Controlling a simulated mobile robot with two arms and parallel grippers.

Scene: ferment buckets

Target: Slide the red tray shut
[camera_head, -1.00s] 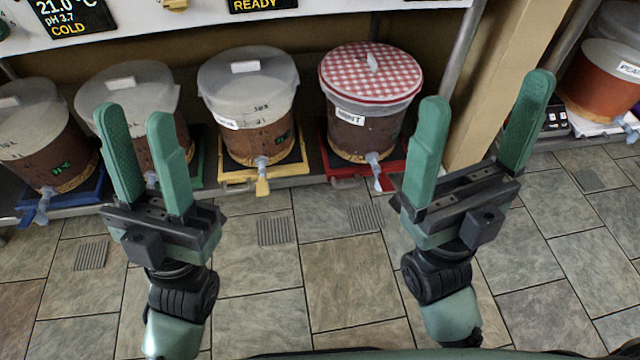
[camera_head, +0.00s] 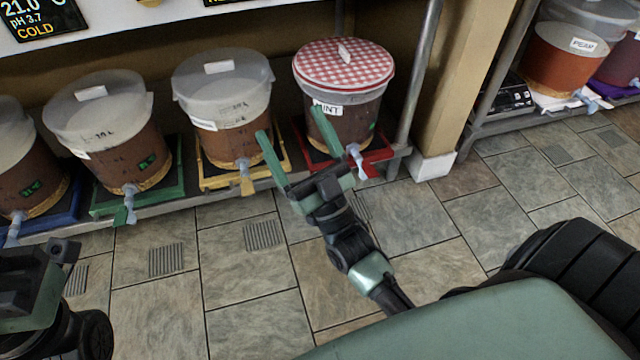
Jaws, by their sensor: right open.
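The red tray (camera_head: 379,154) lies on the low shelf under the MINT bucket (camera_head: 345,92), which has a red-and-white checked lid. Its right front corner and parts of its rim show; the bucket and my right gripper hide the rest. My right gripper (camera_head: 290,122) is open and empty, with its two green fingers pointing up toward the shelf. In the picture its right finger overlaps the tray's left front; I cannot tell whether it touches. Part of my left gripper (camera_head: 45,285) shows at the lower left edge, and its fingers cannot be made out.
Yellow (camera_head: 215,178), green (camera_head: 165,190) and blue (camera_head: 58,205) trays with buckets stand in a row to the left. Spigots hang at the bucket fronts. A post and a pillar (camera_head: 440,100) stand right of the red tray. The tiled floor (camera_head: 255,290) in front is clear.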

